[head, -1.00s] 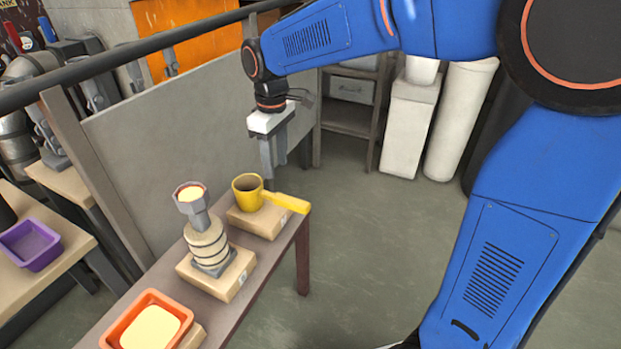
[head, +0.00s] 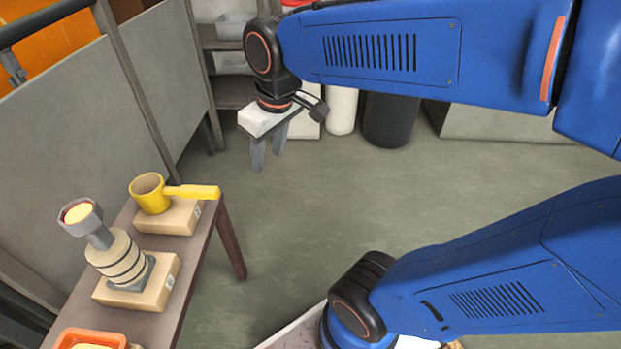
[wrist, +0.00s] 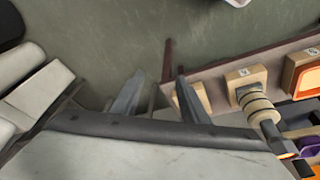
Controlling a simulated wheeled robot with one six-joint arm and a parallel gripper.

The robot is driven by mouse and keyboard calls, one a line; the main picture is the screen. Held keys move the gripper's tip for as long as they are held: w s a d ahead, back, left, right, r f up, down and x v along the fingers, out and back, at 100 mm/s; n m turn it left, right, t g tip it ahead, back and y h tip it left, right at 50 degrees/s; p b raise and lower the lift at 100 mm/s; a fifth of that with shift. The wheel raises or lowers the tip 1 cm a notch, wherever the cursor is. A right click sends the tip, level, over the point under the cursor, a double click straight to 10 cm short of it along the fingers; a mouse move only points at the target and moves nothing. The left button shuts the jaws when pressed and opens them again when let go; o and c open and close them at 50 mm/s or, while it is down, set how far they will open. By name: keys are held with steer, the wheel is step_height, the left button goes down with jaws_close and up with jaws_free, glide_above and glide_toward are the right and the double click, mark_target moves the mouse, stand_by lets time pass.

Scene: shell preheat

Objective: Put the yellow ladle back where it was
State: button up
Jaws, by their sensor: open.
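The yellow ladle (head: 152,192) stands on a small wooden block (head: 172,217) at the far end of the narrow table. Its cup opens upward and its handle points right, past the block's edge. My gripper (head: 268,155) is open and empty, over the floor to the right of and beyond the ladle, apart from it. In the wrist view the two fingers (wrist: 157,95) show apart with nothing between them. The ladle is not clearly visible there.
A ringed stand with a grey cup (head: 117,255) is on another block nearer me, and an orange tray (head: 90,338) is at the near end. A grey partition (head: 75,150) runs along the table's left. Shelves and bins (head: 390,120) stand at the back. The floor right of the table is clear.

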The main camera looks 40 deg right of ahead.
steer(key=s+d+f+m+t, duration=0.1)
steer(key=s+d+f+m, duration=0.2)
steer(key=s, duration=0.6)
steer(key=shift+d+f+m+t+h, duration=0.3)
steer(key=shift+d+f, duration=0.1)
steer(key=shift+d, duration=0.5)
